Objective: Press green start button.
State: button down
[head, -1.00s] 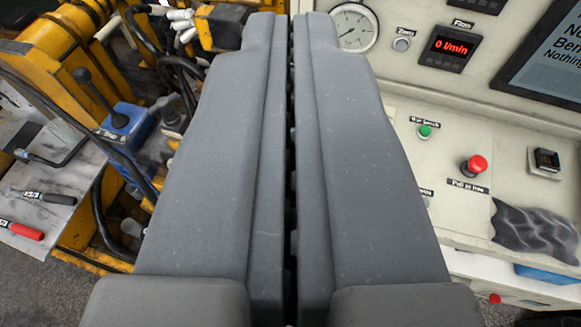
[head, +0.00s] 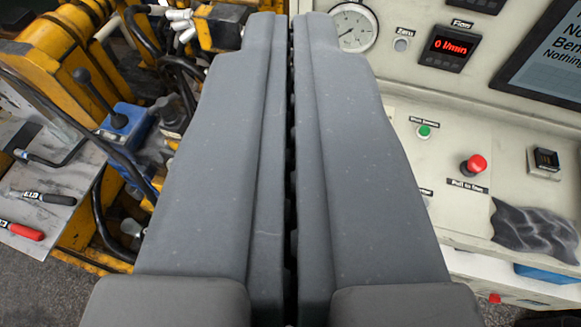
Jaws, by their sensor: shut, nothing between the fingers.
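A small green button (head: 424,131) sits on the sloped cream control panel (head: 455,225), right of my gripper. A small label is above it, its text too blurred to read surely. My gripper (head: 285,18) fills the middle of the view, its two grey fingers shut together with nothing between them. The fingers point away from the camera, and their tips are left of and beyond the green button in the picture. Whether they touch anything cannot be told. The fingers hide part of the panel's left side.
A red mushroom button (head: 473,165), a small black switch (head: 546,159) and a dark cloth (head: 535,228) are on the panel. A gauge (head: 352,27) and a red-digit flow display (head: 447,48) stand behind. Yellow machinery with hoses (head: 60,60) and a tool shelf (head: 50,185) are at left.

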jog(key=shift+w, duration=0.1)
jog(key=w+f+n+g+h+p, duration=0.15)
jog(key=w+f+n+p, duration=0.3)
jog(key=w+f, duration=1.2)
jog(key=w+f+n+g+p, duration=0.1)
jog(key=w+f+n+p, duration=0.1)
jog(key=f, duration=0.8)
jog(key=w+a+f+n+g+p, duration=0.1)
jog(key=w+f+g+p, duration=0.1)
jog(key=f, duration=0.8)
jog(key=shift+w+f+n, duration=0.2)
jog(key=shift+w+n, duration=0.15)
jog(key=shift+w, duration=0.15)
jog(key=shift+f, duration=0.15)
jog(key=shift+w+d+f+b, duration=0.15)
jog(key=shift+f+b, duration=0.25)
jog(key=shift+f, duration=1)
jog(key=shift+w+a+f+b, duration=0.1)
jog(key=shift+w+f+b, duration=0.25)
jog(key=shift+f, duration=1.05)
jog(key=shift+w+d+f+b, duration=0.15)
jog(key=shift+f+b, duration=0.25)
jog(key=shift+f, duration=1)
